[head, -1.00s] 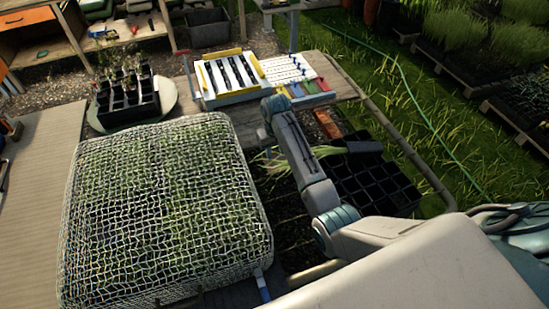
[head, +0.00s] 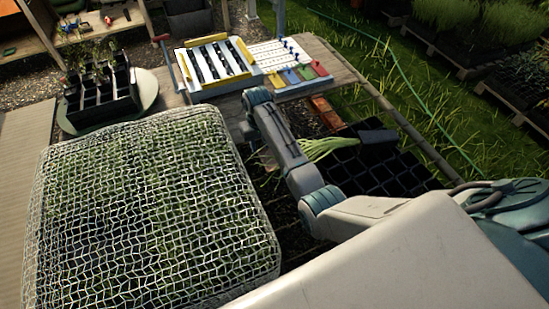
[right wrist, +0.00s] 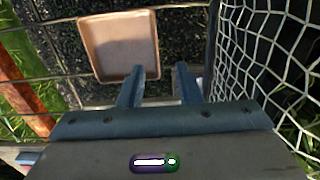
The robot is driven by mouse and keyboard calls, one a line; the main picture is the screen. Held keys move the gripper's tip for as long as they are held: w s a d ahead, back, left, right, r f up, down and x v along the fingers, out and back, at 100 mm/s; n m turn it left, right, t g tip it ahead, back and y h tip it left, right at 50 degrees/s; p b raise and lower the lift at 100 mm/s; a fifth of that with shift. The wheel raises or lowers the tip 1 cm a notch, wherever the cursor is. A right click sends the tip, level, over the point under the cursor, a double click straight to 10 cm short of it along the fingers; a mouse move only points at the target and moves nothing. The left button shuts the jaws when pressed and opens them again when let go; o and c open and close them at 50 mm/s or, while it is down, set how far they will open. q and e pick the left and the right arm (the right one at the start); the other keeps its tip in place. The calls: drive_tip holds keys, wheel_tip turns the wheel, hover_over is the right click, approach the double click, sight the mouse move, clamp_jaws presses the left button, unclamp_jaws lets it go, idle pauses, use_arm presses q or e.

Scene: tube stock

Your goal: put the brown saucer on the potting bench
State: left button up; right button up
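The brown saucer, a shallow square tan dish with rounded corners (right wrist: 118,42), lies on dark ground in the upper middle of the right wrist view. My right gripper (right wrist: 160,74) is open and empty, its two fingers apart. The left fingertip appears close to the saucer's lower right corner; I cannot tell if they touch. In the head view my right arm reaches in from the right, and its fingers are hidden. A wooden bench (head: 104,37) stands at the upper left and may be the potting bench. My left gripper is out of view.
A mesh-covered frame (head: 150,210) fills the left foreground, and mesh stands close on the right in the wrist view. Black cell trays (head: 375,165) lie right of my arm. A white yellow-edged rack (head: 215,62) stands behind, with a potted-plant crate (head: 100,95) at left.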

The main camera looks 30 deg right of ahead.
sight(262, 160)
wheel_tip(262, 160, down, 4)
drive_tip(key=shift+d+f+p, duration=0.1)
drive_tip(key=shift+p, duration=0.3)
drive_tip(key=f, duration=0.3)
drive_tip(key=shift+d+p, duration=0.2)
drive_tip(key=shift+p, duration=0.2)
drive_tip(key=shift+f, duration=0.7)
drive_tip(key=shift+c, duration=0.4)
clamp_jaws()
